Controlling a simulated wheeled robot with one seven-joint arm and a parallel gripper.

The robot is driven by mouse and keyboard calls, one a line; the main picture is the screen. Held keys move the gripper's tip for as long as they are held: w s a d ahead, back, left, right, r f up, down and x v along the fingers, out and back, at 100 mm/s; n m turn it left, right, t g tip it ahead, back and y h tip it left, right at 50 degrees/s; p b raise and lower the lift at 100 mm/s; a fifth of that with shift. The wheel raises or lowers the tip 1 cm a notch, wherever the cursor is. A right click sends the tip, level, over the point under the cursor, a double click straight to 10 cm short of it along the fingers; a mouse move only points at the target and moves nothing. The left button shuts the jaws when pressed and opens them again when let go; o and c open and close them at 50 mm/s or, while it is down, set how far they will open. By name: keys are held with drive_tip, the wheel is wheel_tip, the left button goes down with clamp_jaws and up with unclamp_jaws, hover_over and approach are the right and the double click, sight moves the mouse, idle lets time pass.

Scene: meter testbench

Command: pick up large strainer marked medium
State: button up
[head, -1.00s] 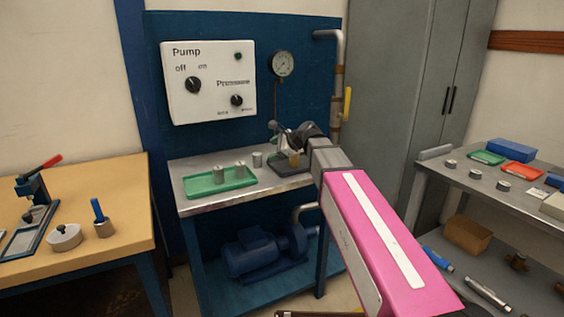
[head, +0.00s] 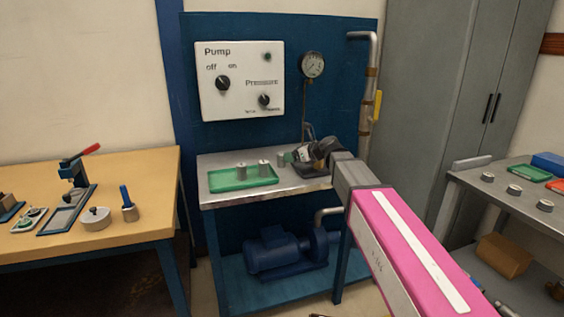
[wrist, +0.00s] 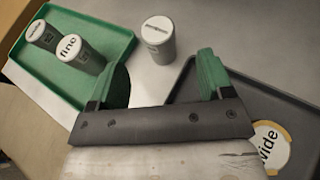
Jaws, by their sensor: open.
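A grey cylindrical strainer (wrist: 158,40) stands upright on the bare metal bench top, its white cap's lettering too small to read. It also shows in the head view (head: 282,159), just right of the green tray. My gripper (wrist: 163,82) is open and empty, with its green-padded fingers apart; the strainer stands ahead of the gap between them, not touching. In the head view my gripper (head: 304,154) is low over the bench, right of that strainer. A strainer marked "fine" (wrist: 75,52) and another with an unclear label (wrist: 42,34) stand in the green tray (wrist: 112,18).
A dark tray (wrist: 240,88) lies on the right in the wrist view, with a yellow-rimmed piece marked "wide" (wrist: 268,147) at it. The pump panel (head: 240,80) and pressure gauge (head: 311,65) rise behind the bench. Bare bench top (head: 225,160) lies behind the green tray.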

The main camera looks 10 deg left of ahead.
sight(281, 160)
drive_tip(key=x, duration=0.5)
drive_tip(key=shift+a+r, duration=0.25)
drive_tip(key=c, duration=1.1)
drive_tip(key=shift+r, duration=0.15)
drive_tip(key=shift+c, duration=0.2)
